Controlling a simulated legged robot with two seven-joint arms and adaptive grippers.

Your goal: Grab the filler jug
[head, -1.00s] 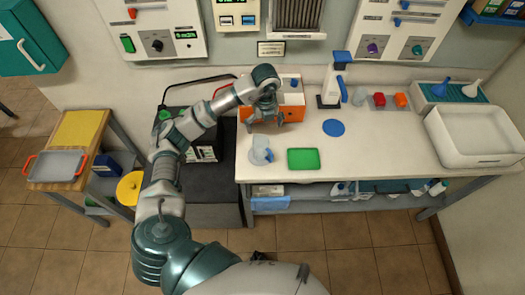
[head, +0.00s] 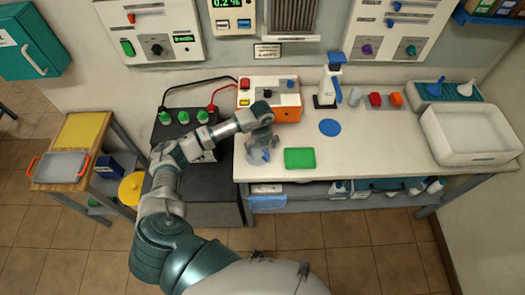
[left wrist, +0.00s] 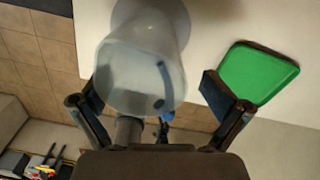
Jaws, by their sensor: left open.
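The filler jug (head: 257,157) is a translucent, whitish jug with a blue part, standing near the front left edge of the white bench. In the left wrist view the jug (left wrist: 138,62) fills the space ahead of the palm, its wide rim facing the camera. My left gripper (head: 262,147) is right above the jug and partly hides it. In the left wrist view its two open fingers (left wrist: 150,88) are spread on either side of the jug, and no grip on it shows. My right gripper is not in view.
A green tray (head: 300,158) lies just right of the jug. An orange and white charger box (head: 285,110) stands behind it. A black battery (head: 182,140) with green caps is to the left. A blue disc (head: 330,127) lies on clear bench to the right.

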